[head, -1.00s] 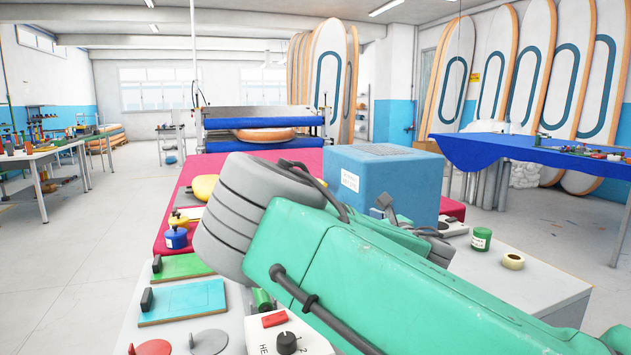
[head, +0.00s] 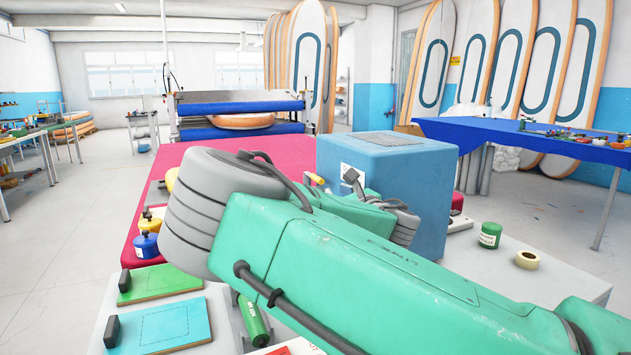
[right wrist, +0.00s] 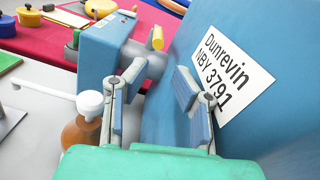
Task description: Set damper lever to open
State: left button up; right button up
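A short yellow-tipped lever (right wrist: 157,38) stands on a grey pipe stub at the side of a small blue housing (right wrist: 103,52) in the right wrist view. A yellow tip (head: 314,179) also shows behind my arm in the head view. I take it for the damper lever; its setting cannot be read. My right gripper (right wrist: 158,82) is open, its two padded fingers apart with nothing between them. The lever is beyond the fingertips, slightly up in that view. In the head view my right forearm hides most of the gripper and the housing. My left gripper is not in view.
A large blue box (head: 385,190) with a white label (right wrist: 228,75) stands close to the right finger. An amber bottle with a white pump (right wrist: 85,125) is close by the left finger. Green jar (head: 490,235) and tape roll (head: 527,260) sit on the bench's right.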

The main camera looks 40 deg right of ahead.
aim_at(321, 182)
jog(key=x, duration=0.4)
jog(key=a+x, duration=0.1)
jog(key=x, duration=0.2)
jog(key=shift+w+r, duration=0.1)
jog(key=shift+w, duration=0.15)
jog(key=w, duration=0.1)
jog(key=w+d, duration=0.2)
jog(key=w, duration=0.1)
jog(key=shift+d+f, duration=0.25)
jog(key=shift+f, duration=0.05)
jog(key=shift+w, duration=0.2)
jog(key=shift+a+r, duration=0.2)
jog(key=shift+a, duration=0.15)
grip_shut()
jog(key=shift+d, duration=0.1)
